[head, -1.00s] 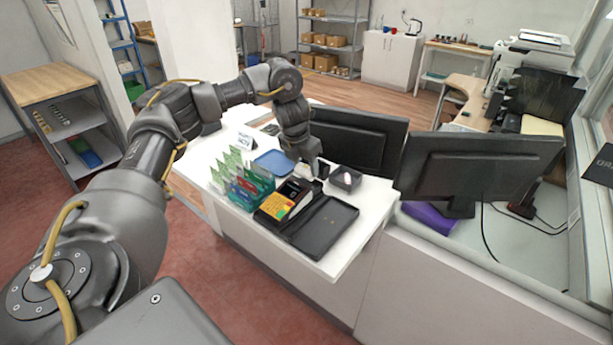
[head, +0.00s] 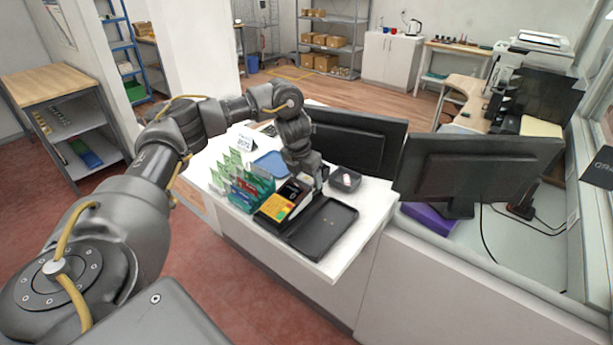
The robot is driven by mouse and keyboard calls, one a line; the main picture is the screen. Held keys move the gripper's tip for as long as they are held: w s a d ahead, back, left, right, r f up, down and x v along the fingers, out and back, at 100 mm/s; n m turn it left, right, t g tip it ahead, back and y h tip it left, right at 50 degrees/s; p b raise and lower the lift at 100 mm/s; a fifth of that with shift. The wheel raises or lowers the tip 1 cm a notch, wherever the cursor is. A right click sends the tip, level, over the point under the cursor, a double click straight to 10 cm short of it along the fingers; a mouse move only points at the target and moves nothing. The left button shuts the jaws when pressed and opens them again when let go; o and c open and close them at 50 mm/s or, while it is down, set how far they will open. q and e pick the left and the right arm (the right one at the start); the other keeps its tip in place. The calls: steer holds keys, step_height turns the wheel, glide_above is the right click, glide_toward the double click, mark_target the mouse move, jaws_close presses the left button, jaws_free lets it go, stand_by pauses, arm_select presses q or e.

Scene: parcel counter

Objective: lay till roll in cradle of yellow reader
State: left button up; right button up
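The yellow reader (head: 277,207) lies on the white counter, its yellow face beside a dark part. Its cradle cannot be made out clearly. My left gripper (head: 315,190) points down just behind and to the right of the reader, close above the counter. Its fingers are small and dark here, and I cannot tell whether they are open or shut, or whether they hold the till roll. No till roll can be made out for certain; a small pale thing lies in the dark box (head: 345,184) to the right of the gripper. My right gripper is not in view.
A black shallow tray (head: 322,229) lies at the counter's front right. A rack of green and red cards (head: 240,180) stands left of the reader. A blue mat (head: 270,164) and a small sign (head: 246,143) are behind. Two monitors (head: 355,138) stand at the back right.

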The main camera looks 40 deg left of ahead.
arm_select(q)
steer(key=shift+r, duration=0.45)
steer(key=p+v, duration=0.1)
steer(key=v, duration=1)
steer(key=shift+s+r, duration=0.15)
steer(key=shift+r, duration=0.05)
